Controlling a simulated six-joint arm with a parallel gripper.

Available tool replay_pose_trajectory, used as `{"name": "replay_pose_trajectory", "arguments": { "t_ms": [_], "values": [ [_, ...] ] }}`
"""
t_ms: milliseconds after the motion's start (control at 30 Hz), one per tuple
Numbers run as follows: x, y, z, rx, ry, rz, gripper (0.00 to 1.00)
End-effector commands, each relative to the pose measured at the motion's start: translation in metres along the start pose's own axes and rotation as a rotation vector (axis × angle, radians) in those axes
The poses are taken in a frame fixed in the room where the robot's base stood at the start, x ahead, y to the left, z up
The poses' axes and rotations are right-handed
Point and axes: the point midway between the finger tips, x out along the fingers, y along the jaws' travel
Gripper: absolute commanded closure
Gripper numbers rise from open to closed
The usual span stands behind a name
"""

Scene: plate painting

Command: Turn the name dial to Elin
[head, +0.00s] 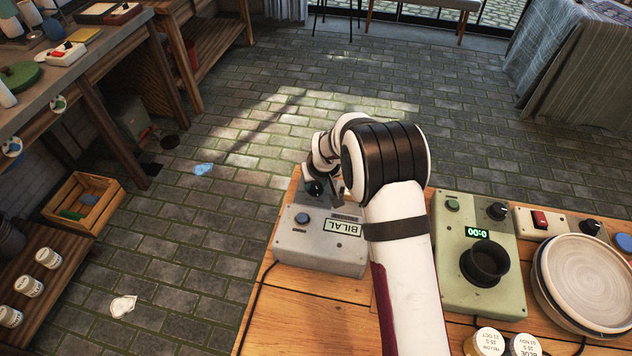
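The grey name box (310,258) stands on the wooden workbench at the middle of the head view. Its small display (343,227) reads BILAL, and a blue button (302,218) sits on its top face. The black name dial (314,188) is at the box's far end, partly beside my wrist. My gripper (337,198) hangs over that far end, close to the right of the dial. My arm hides part of the box, and the fingers are too small and dark to show their opening or any contact.
To the right stands a green box (452,285) with a timer at 0:00 and a black cup-shaped part. Beyond it are a red-switch box (540,219) and stacked plates (588,275). Paint jars (487,342) stand at the front edge. A cable runs down the bench's left side.

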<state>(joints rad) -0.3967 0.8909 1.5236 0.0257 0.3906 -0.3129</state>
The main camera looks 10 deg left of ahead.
Motion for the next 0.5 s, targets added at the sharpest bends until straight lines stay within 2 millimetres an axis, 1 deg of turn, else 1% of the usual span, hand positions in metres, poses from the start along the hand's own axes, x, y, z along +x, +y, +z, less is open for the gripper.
{"name": "replay_pose_trajectory", "arguments": {
  "t_ms": [33,100,200,500],
  "values": [
    [-0.0001,-0.0001,0.0,0.0,0.0,0.0,0.72],
    [-0.0001,-0.0001,0.0,0.0,0.0,0.0,0.85],
    [-0.0002,-0.0002,0.0,0.0,0.0,0.0,1.0],
    [-0.0003,-0.0004,0.0001,0.018,-0.001,0.008,1.0]
  ]
}}
